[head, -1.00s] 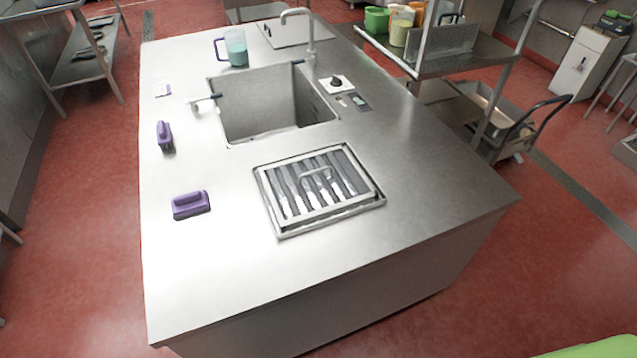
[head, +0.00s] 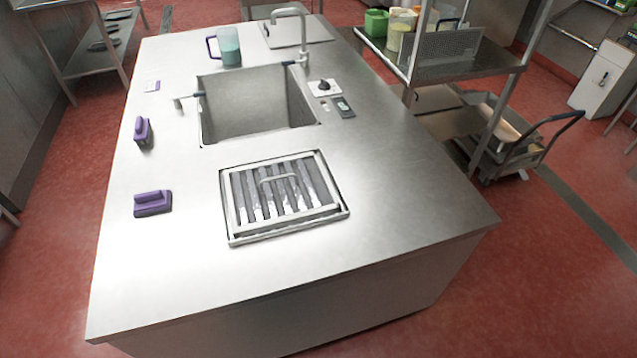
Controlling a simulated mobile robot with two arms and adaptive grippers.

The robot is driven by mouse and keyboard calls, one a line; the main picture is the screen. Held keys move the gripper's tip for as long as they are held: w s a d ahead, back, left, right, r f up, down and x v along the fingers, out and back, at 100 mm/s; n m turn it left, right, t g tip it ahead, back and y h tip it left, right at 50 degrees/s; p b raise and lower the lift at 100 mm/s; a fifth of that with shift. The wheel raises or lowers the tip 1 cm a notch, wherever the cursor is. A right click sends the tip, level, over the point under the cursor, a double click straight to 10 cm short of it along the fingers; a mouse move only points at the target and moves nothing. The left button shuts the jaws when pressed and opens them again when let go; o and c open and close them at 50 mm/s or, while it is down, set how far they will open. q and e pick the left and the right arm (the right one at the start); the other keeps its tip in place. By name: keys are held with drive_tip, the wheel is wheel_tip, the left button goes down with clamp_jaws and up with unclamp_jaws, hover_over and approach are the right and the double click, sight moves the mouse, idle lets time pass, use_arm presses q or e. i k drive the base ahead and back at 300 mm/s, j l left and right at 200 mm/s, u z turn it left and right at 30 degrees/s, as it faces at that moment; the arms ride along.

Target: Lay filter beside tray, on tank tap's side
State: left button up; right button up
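The filter (head: 279,190) is a square metal frame with several slanted bars and a small loop handle on top. It lies in a slightly larger rectangular tray (head: 290,229) on the steel counter. The tank (head: 254,108) is a rectangular sink basin set in the counter beyond the tray. Neither of my grippers shows in the head view.
Two purple-handled scrubbers (head: 152,203) (head: 143,131) lie along the counter's left side. A jug of teal liquid (head: 228,46) stands behind the tank. A knob panel (head: 324,87) is right of the tank.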

sight(407, 170)
drive_tip(key=l+u, duration=0.6)
drive_tip(key=u, duration=0.2)
drive_tip(key=l+u, duration=0.35)
drive_tip(key=u, duration=0.4)
drive_tip(key=k+j, duration=0.05)
